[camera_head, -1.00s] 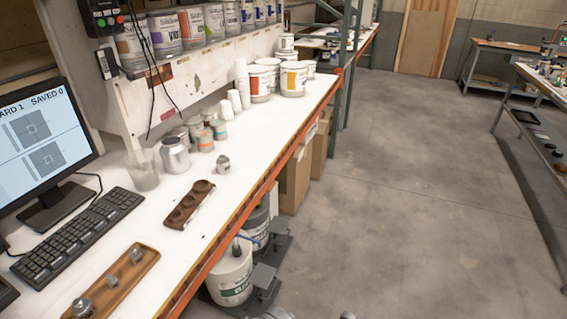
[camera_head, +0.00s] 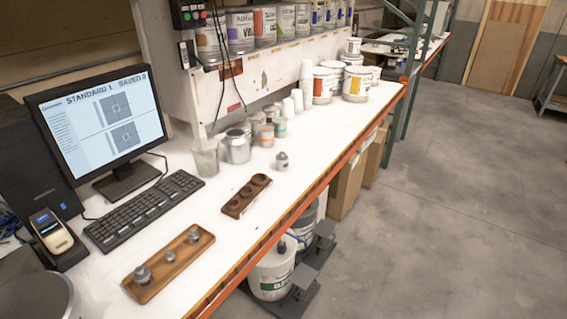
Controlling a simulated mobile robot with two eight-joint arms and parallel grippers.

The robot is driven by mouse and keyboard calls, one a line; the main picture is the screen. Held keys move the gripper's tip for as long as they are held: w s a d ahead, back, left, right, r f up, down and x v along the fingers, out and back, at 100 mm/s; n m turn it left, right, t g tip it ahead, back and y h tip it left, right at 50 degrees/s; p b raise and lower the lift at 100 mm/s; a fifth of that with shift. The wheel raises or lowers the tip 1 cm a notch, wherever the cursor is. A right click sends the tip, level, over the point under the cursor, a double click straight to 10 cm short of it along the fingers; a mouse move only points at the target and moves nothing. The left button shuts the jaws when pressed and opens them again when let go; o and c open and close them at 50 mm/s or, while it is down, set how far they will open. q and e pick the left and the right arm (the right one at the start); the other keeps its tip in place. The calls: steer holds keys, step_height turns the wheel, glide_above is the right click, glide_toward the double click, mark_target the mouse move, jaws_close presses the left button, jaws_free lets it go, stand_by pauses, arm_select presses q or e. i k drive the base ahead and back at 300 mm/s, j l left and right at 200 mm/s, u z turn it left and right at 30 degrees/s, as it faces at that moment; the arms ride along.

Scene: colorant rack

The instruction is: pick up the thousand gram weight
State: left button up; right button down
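Several grey metal weights are in view, and no mark on them can be read, so I cannot tell for sure which is the thousand gram one. The largest in the light wooden tray (camera_head: 171,284) is a knobbed weight (camera_head: 142,274) at its near left end. A smaller weight (camera_head: 168,256) sits mid-tray, and another (camera_head: 193,236) sits toward the far end. A separate knobbed weight (camera_head: 282,160) stands upright on the white bench (camera_head: 330,130), beyond a dark brown block (camera_head: 246,197) with round recesses that look empty. Neither gripper is in view.
A monitor (camera_head: 105,120), keyboard (camera_head: 145,212) and handheld device (camera_head: 52,233) fill the left of the bench. Jars, a metal can (camera_head: 237,147) and a clear beaker (camera_head: 205,158) stand along the back. Buckets (camera_head: 272,275) stand below the orange edge; the floor at right is clear.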

mark_target(282, 159)
steer(key=i+l, duration=0.2)
steer(key=l, duration=0.15)
steer(key=i+l, duration=0.2)
steer(key=l, duration=0.15)
steer(key=i+l+u, duration=0.1)
steer(key=u, duration=0.25)
steer(key=l+u, duration=0.35)
steer(key=i+l+u, duration=0.1)
steer(key=u, duration=0.25)
steer(key=i+l+u, duration=0.15)
steer(key=u, duration=0.15)
steer(key=i+l+u, duration=0.35)
steer(key=k+j, duration=0.05)
steer(key=j, duration=0.05)
